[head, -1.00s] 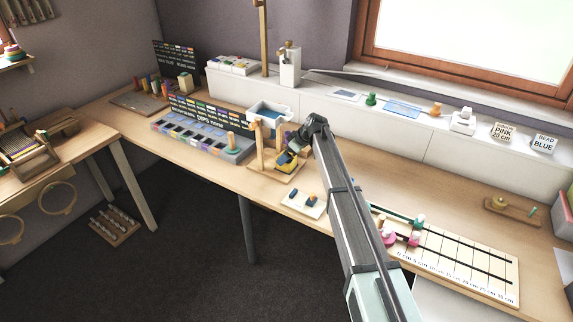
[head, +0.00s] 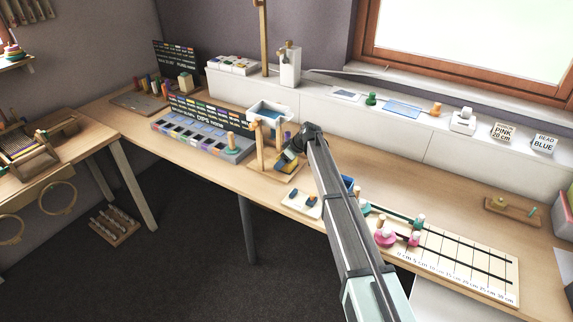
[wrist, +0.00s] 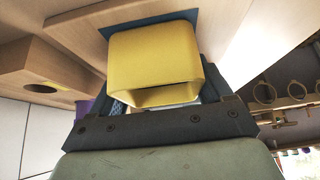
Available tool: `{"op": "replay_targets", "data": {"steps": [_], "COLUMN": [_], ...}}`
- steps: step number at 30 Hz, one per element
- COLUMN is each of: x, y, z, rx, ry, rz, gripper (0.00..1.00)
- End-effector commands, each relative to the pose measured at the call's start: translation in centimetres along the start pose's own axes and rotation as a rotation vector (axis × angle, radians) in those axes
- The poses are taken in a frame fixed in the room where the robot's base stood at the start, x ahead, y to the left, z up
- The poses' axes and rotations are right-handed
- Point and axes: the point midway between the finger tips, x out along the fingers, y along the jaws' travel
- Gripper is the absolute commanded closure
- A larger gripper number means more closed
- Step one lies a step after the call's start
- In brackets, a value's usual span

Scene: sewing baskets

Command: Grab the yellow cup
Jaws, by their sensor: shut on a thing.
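The yellow cup (wrist: 152,55) fills the upper middle of the wrist view, a square-sided cup with its opening turned toward the camera. My gripper (wrist: 155,100) is shut on it, with dark finger parts at both sides; the exact contact is partly hidden behind the cup. In the head view my gripper (head: 290,158) is over the wooden stand's base (head: 266,170) on the bench, just right of its upright post. Only a small yellowish patch shows there, so the cup is mostly hidden.
A purple piece (wrist: 82,108) shows left of the cup. A white tray (head: 268,113) stands behind my gripper, and a small board with blue pieces (head: 303,202) in front. A blue container (head: 347,183) stands beside my arm. A ruled board (head: 460,259) lies to the right.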

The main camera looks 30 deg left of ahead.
Motion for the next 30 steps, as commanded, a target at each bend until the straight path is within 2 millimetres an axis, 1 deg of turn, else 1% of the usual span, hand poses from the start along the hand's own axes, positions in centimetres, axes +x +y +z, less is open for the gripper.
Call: {"op": "replay_targets", "data": {"steps": [1, 5, 17, 30], "x": [0.0, 0.0, -0.2, -1.9], "y": [0.0, 0.0, 0.0, 0.0], "z": [0.0, 0.0, -0.1, -1.2], "rx": [0.000, 0.000, 0.000, -0.001], "ry": [0.000, 0.000, 0.000, 0.000], "rz": [0.000, 0.000, 0.000, 0.000], "gripper": [0.40, 0.53, 0.53, 0.53]}}
